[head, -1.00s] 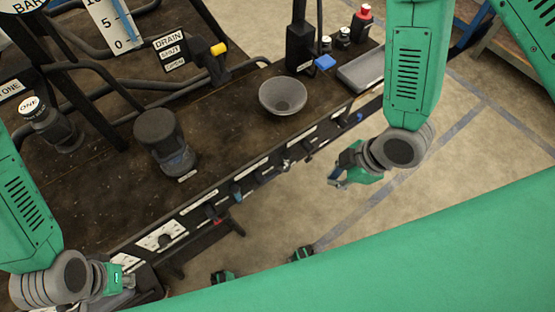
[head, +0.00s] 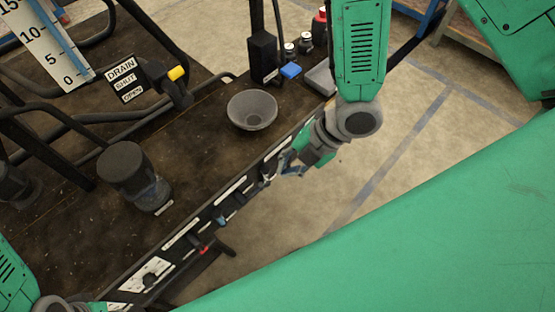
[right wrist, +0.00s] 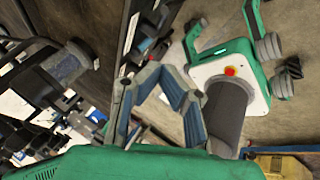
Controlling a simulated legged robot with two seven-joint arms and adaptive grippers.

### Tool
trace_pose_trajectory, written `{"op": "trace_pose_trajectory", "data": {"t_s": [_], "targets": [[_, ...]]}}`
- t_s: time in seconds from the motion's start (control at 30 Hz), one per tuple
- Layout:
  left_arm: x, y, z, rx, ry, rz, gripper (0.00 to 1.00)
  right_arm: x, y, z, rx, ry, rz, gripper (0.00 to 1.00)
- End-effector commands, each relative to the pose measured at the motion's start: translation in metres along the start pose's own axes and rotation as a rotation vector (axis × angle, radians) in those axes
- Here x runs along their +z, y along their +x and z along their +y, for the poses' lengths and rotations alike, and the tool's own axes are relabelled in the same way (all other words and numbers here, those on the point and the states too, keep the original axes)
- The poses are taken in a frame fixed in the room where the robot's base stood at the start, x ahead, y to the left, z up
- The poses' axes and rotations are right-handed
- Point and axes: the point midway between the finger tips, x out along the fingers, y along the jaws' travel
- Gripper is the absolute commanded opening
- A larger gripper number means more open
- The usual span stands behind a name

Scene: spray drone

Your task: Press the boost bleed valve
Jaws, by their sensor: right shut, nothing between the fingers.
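The bench's front edge carries a black valve panel (head: 190,238) with white labels too small to read, so I cannot tell which valve is the boost bleed valve. A red-handled valve (head: 203,249) and a blue one (head: 222,221) show on it. My right gripper (head: 284,169) is shut and empty beside the panel's far part; I cannot tell whether it touches a valve. In the right wrist view its fingers (right wrist: 165,72) meet at the tips, with the panel to their left. Only a sliver of my left gripper's base (head: 96,306) shows at the bottom edge.
On the bench stand a grey bowl (head: 252,110), a dark capped canister (head: 134,175), a drain valve with a yellow tip (head: 176,76) and a grey tray (head: 320,78). Black hoses and frame bars crowd the left. The floor (head: 400,150) right of the bench is open.

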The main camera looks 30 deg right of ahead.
Motion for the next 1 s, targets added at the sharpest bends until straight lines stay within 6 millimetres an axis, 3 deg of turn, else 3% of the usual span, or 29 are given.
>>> {"op": "trace_pose_trajectory", "data": {"t_s": [0.4,0.63,1.0], "targets": [[0.001,0.020,0.000,0.000,0.000,0.000,0.00,-0.001,0.089,-0.002,-0.001,0.001,0.002,0.00],[0.001,0.025,0.000,0.000,0.000,0.000,0.00,0.023,0.109,-0.001,0.002,0.002,0.001,0.00],[0.001,0.026,0.000,0.000,0.000,0.000,0.00,0.028,0.113,-0.001,-0.001,0.001,0.000,0.00]]}}
